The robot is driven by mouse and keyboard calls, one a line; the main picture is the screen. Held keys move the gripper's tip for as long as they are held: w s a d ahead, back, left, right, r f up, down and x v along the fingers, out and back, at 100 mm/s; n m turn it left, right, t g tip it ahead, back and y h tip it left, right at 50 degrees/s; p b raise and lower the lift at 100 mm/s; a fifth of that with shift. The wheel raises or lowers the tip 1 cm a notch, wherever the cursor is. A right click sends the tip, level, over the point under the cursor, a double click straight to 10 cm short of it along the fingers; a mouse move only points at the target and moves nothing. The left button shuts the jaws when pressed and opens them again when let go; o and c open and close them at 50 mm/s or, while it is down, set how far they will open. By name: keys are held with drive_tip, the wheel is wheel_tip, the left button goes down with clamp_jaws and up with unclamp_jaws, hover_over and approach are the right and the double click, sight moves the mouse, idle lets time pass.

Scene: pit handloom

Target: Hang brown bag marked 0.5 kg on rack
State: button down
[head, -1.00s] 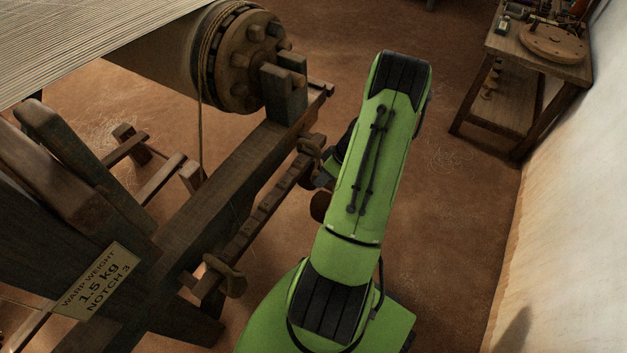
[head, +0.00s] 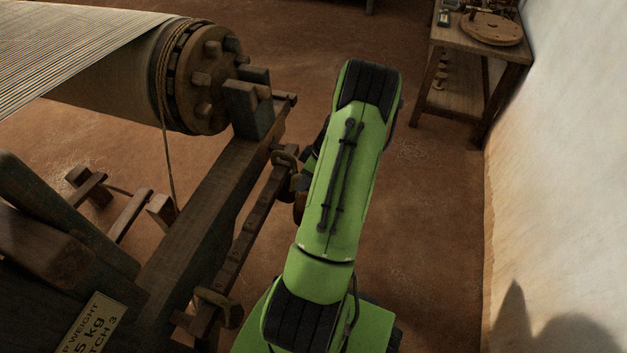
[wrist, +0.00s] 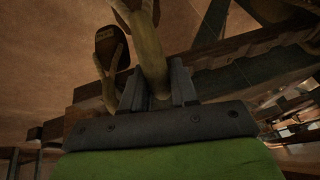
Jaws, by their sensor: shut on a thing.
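My gripper (wrist: 160,88) shows in the wrist view, its fingers shut on a thick tan curved piece that looks like a bag's loop. Beside it is a dark brown rounded shape (wrist: 108,43) with a small label, too small to read. In the head view a brown bag (head: 299,206) is mostly hidden behind my green arm, close to my gripper (head: 300,182). I cannot tell whether the bag touches the bar.
The loom's warp roller (head: 205,80) and heavy side beam (head: 205,215) stand left. A warp weight sign (head: 92,325) is at the lower left, partly cut off. A wooden table (head: 470,60) stands at the back right by the white wall (head: 560,180). Bare floor lies between.

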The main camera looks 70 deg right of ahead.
drive_tip(key=shift+w+a+f, duration=0.1)
drive_tip(key=shift+w+a, duration=0.1)
drive_tip(key=shift+w, duration=1.7)
drive_tip(key=shift+w+a+f, duration=0.1)
drive_tip(key=shift+w+a, duration=0.05)
drive_tip(key=shift+w, duration=1.7)
drive_tip(key=shift+w+a+f, duration=0.1)
drive_tip(key=shift+w+a, duration=0.1)
drive_tip(key=shift+w, duration=1.7)
drive_tip(key=shift+f+b, duration=0.95)
drive_tip(key=shift+f, duration=0.25)
drive_tip(key=shift+s+f, duration=0.15)
drive_tip(key=shift+f, duration=0.05)
drive_tip(key=c, duration=0.9)
unclamp_jaws()
drive_tip(key=shift+o, duration=0.6)
